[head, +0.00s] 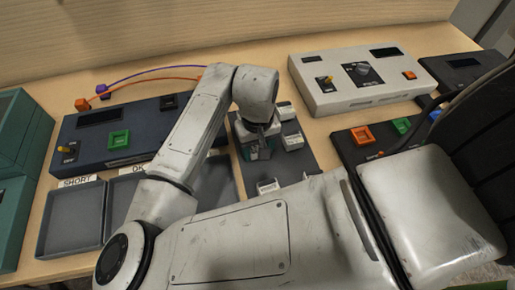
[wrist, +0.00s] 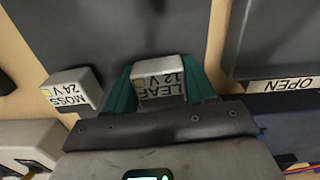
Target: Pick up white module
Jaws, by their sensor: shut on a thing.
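In the wrist view a white module labelled LEAF 12 V (wrist: 160,72) sits between the teal fingers of my gripper (wrist: 160,88), which is shut on it. A second white module labelled MOSS 24 V (wrist: 72,88) stands to its left, apart from the fingers. In the head view my gripper (head: 261,150) is over the dark mat (head: 300,168), with its tip partly hidden by my wrist. Other white modules on the mat are to its right (head: 292,141), behind it (head: 285,111) and in front (head: 268,186). Whether the held module touches the mat is unclear.
Dark trays, one labelled SHORT (head: 72,222), stand at left. A dark blue console (head: 90,135) with a green button is behind them. A pale console (head: 335,92) is back right. Another dark console (head: 375,140) stands right of the mat. Teal cases (head: 15,150) stand far left.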

